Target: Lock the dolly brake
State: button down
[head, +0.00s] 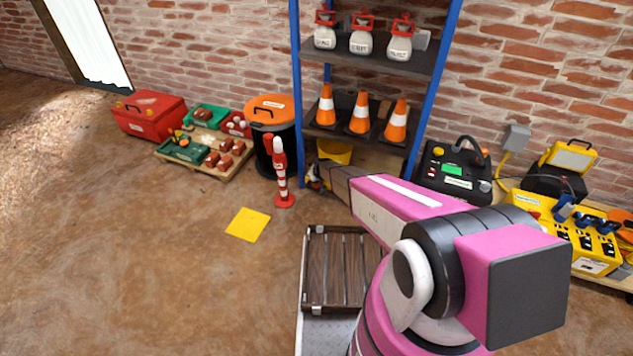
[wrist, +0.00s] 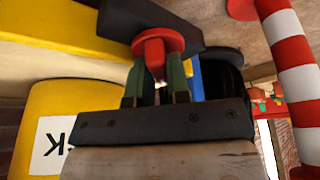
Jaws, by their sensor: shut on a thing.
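In the wrist view a red knob (wrist: 158,44) with a round flange sits at a black bracket (wrist: 150,14) beside a yellow bar (wrist: 50,22). My gripper (wrist: 158,86) has its green fingers closed on the stem of this red knob. I take the knob for the brake's handle, but its link to a dolly cannot be made out. In the head view my gripper (head: 314,178) is small, low in front of the shelf rack, next to a yellow body (head: 336,151). The arm hides part of that area.
A red-and-white post (head: 281,174) stands close left of my gripper, with a black bin (head: 264,150) behind. A yellow floor plate (head: 248,224) lies further left. The blue-framed rack (head: 297,80) holds cones. A slatted wooden platform (head: 337,270) lies in front. The left floor is clear.

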jog(key=shift+n, duration=0.6)
jog(key=shift+y, duration=0.3)
jog(key=shift+g, duration=0.3)
jog(key=c, duration=1.1)
grip_release()
